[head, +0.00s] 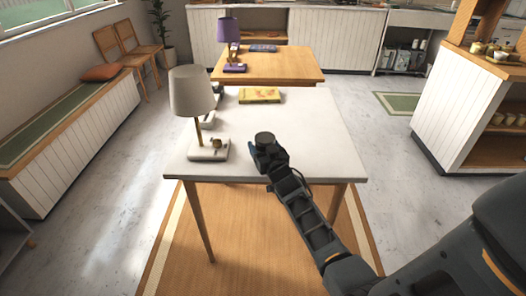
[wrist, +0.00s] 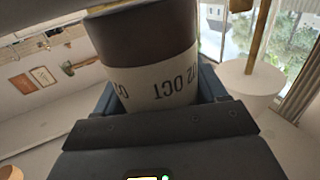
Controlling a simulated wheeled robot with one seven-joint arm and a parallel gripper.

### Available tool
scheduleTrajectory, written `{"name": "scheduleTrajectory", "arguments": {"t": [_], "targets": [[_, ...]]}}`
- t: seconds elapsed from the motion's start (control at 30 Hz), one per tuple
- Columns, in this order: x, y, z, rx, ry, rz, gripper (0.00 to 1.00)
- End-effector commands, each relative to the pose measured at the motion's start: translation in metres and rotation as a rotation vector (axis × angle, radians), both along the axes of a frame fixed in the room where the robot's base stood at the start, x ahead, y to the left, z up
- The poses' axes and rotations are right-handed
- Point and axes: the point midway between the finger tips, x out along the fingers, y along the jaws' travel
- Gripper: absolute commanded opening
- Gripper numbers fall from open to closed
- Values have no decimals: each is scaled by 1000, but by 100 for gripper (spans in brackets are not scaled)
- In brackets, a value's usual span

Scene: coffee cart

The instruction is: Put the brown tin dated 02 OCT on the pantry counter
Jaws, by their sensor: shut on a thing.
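The brown tin (wrist: 145,35) fills the top middle of the wrist view, with a pale label band that reads 02 OCT, upside down in the picture. My gripper (wrist: 160,98) is shut on it, with a finger on each side. In the head view the tin shows as a dark round lid (head: 265,138) above my gripper (head: 266,156), over the near part of the white table (head: 300,130). I cannot tell how high it is above the tabletop. I cannot tell for sure which of the counters is the pantry counter.
A grey-shaded lamp (head: 192,95) stands on the white table, left of my gripper. A yellow book (head: 260,95) lies at its far edge. A wooden table (head: 285,65) stands behind. A wood-topped counter with small items (head: 490,65) is at right. Floor is open between.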

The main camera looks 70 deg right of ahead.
Motion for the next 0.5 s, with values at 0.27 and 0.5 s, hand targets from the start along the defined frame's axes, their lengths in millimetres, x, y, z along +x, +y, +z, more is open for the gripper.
{"name": "scheduleTrajectory", "arguments": {"t": [0.27,0.5], "targets": [[0,0,1,-2,-4,1,22],[1,0,-4,-1,-2,1,76]]}}
